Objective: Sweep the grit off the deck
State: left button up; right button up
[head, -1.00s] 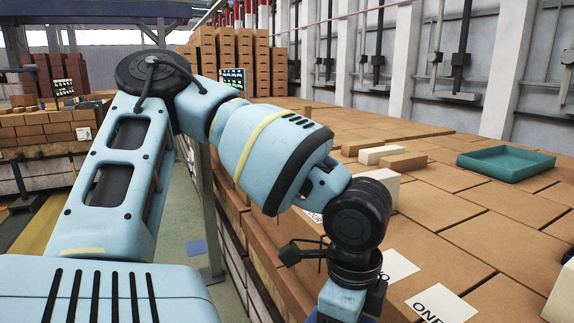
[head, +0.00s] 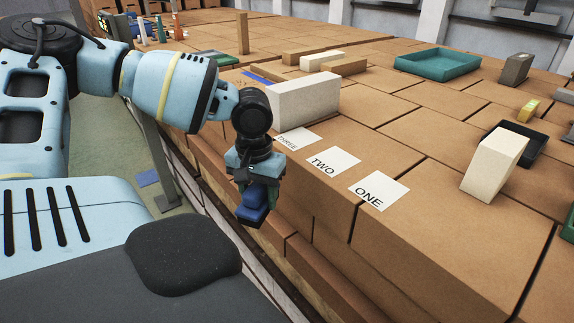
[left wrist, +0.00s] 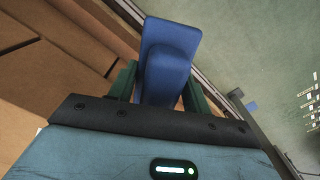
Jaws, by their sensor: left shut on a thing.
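My left gripper (head: 252,208) is shut on a blue tool (head: 253,196), held beside the near left edge of the deck. The left wrist view shows this tool as a blue block (left wrist: 168,65) between my green fingers; whether it is a brush cannot be told, and no bristles show. The deck (head: 400,245) is a wide top of brown bricks. Faint small orange-brown specks (head: 241,83) lie near its far left edge, close to a blue strip (head: 258,75); they are too small to identify surely as grit. My right gripper is not in view.
Cards marked THREE (head: 293,141), TWO (head: 332,162) and ONE (head: 378,190) lie along the near edge. A long white block (head: 303,102) stands behind them. A teal tray (head: 438,66), pale upright block (head: 495,165) and dark tray (head: 528,157) stand farther right.

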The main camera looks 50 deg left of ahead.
aim_at(238, 209)
pick_arm(q)
jog(key=s+a, duration=0.1)
jog(key=s+a+f+n, duration=0.1)
jog(key=shift+s+a+f, duration=0.15)
jog(key=shift+a, duration=0.15)
jog(key=shift+s+f+n, duration=0.15)
jog(key=shift+s+f, duration=0.25)
jog(key=shift+f, duration=0.2)
jog(key=shift+s+f+n, duration=0.15)
jog(key=shift+s+f, duration=0.25)
jog(key=shift+f, duration=0.2)
jog(key=w+d+m, duration=0.2)
jog(key=d+m, duration=0.1)
jog(key=d, duration=0.8)
jog(key=w+d+f+m, duration=0.1)
jog(key=w+d+m, duration=0.1)
jog(key=d, duration=1)
jog(key=shift+w+d+f+m, duration=0.15)
jog(key=shift+w+f+m, duration=0.2)
jog(key=shift+m, duration=0.45)
